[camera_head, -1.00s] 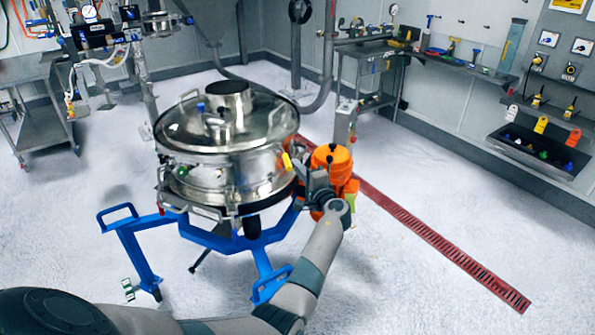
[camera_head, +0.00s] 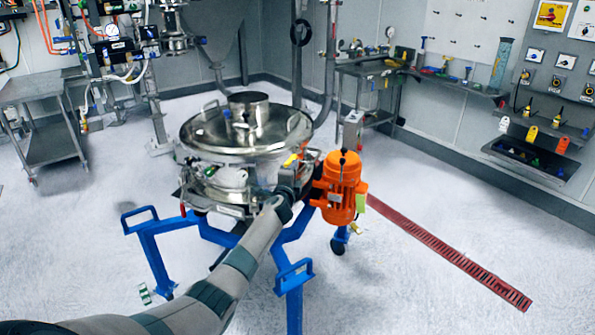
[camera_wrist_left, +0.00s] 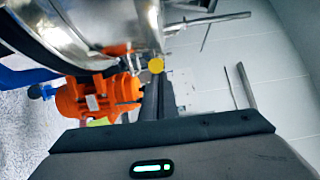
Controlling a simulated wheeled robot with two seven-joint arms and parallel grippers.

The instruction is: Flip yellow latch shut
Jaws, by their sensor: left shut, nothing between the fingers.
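The round steel sifter (camera_head: 240,140) stands on a blue frame. The yellow latch (camera_head: 290,160) is a small piece on its right side, near the clamp ring. In the left wrist view the yellow latch (camera_wrist_left: 156,65) shows as a small yellow end beside the steel rim. My left gripper (camera_head: 300,172) is shut and empty, just in front of and below the latch. In the left wrist view its dark fingers (camera_wrist_left: 152,88) end close under the yellow piece; I cannot tell whether they touch. The latch's lower part is hidden. My right gripper is out of view.
The orange motor (camera_head: 341,186) stands close to the right of my gripper. Blue frame legs (camera_head: 293,285) are below my arm. A red floor grate (camera_head: 440,245) runs to the right over open floor. Wall bins and tools are far right.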

